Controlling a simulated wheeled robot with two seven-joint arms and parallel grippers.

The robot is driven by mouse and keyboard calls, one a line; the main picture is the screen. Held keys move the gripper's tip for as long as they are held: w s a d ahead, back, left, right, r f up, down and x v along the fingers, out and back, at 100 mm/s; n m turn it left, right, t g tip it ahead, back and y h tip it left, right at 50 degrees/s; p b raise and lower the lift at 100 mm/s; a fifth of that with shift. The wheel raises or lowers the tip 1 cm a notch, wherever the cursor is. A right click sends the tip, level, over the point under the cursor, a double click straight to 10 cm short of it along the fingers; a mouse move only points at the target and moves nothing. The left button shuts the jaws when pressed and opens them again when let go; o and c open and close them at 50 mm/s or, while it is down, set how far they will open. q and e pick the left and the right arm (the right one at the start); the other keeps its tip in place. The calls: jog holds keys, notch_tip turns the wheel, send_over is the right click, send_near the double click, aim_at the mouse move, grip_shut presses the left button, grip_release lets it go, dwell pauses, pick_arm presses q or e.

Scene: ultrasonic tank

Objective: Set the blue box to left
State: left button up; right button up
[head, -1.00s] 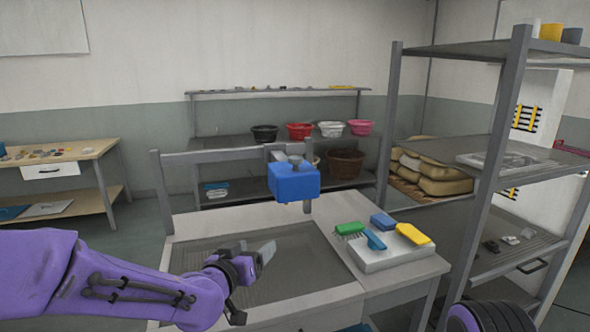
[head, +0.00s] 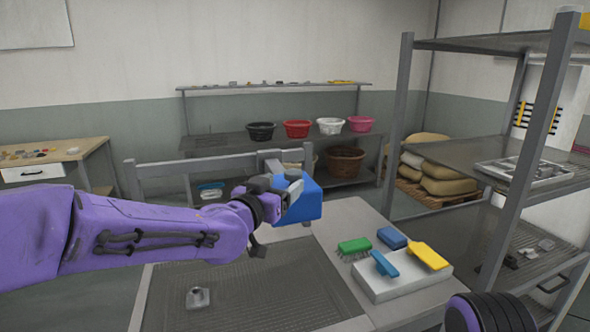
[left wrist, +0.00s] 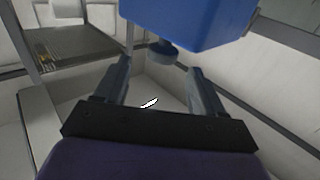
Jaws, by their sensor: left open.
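The blue box (head: 304,204) is at the rail behind the tank table, above the tabletop. In the left wrist view it fills the top (left wrist: 195,18), with a round dark knob (left wrist: 163,52) under it. My left gripper (head: 284,190) is open, right in front of the box in the head view and partly covering its left side. In the left wrist view the two fingers (left wrist: 160,80) stand apart, with the knob beyond and between their tips; I cannot tell whether they touch it. My right gripper is not in view.
A pale tray (head: 405,283) holds blue and yellow brushes, with a green brush (head: 354,245) at its edge. A small grey piece (head: 198,298) lies on the tank's mesh (head: 270,290). A metal shelf rack (head: 475,150) stands close on the right. Bowls (head: 297,129) sit on the back shelf.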

aim_at(290, 178)
pick_arm(q)
jog(key=x, duration=0.2)
jog(key=p+x, duration=0.1)
jog(key=x, duration=0.1)
jog(key=p+x, duration=0.1)
jog(key=x, duration=0.2)
jog(key=shift+w+a+f, duration=0.15)
jog(key=shift+w+a, duration=0.05)
jog(key=shift+a, duration=0.05)
jog(key=shift+s+d, duration=0.1)
jog(key=shift+s, duration=0.05)
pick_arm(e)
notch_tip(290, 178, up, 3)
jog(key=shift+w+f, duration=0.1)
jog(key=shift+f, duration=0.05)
pick_arm(q)
jog(key=shift+c, duration=0.3)
